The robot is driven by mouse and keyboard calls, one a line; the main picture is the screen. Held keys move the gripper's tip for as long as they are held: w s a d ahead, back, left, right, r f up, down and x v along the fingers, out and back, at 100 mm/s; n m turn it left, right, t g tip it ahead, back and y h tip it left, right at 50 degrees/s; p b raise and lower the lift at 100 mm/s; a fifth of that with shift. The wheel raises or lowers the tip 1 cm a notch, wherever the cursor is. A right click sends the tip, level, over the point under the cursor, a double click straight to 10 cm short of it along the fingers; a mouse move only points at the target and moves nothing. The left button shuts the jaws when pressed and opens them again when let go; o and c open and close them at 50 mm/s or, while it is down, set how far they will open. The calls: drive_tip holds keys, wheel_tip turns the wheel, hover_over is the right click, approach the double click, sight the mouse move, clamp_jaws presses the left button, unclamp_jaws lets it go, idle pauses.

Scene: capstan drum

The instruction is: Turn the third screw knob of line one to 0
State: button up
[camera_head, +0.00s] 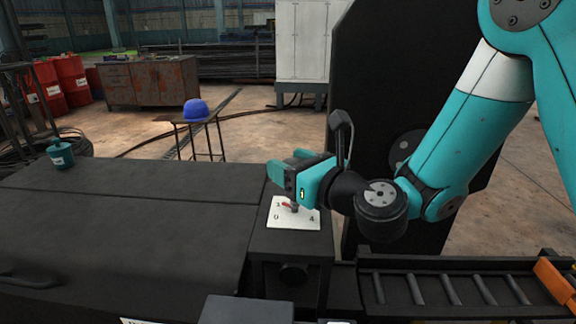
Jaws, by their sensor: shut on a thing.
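A white dial plate (308,218) lies on top of a dark box (290,240) near the middle of the camera_head view. The numbers 1, 0 and 4 can be read on it. A small knob with a red part (287,205) stands at the plate's upper left, close to the 1. My gripper (294,207) reaches down over the plate from above and is shut on the knob. The fingers hide much of the knob and the plate's upper part, so the exact pointer direction cannot be told.
A roller conveyor (450,288) runs at the lower right. A tall black panel (385,90) stands behind my arm. A blue helmet (196,110) rests on a stand farther back.

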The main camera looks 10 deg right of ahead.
drive_tip(key=shift+w+d+r, duration=0.1)
drive_tip(key=shift+w+r, duration=0.05)
drive_tip(key=shift+r, duration=0.15)
drive_tip(key=o, duration=0.9)
drive_tip(key=shift+c, duration=0.2)
drive_tip(key=shift+f, duration=0.1)
drive_tip(key=shift+f, duration=0.1)
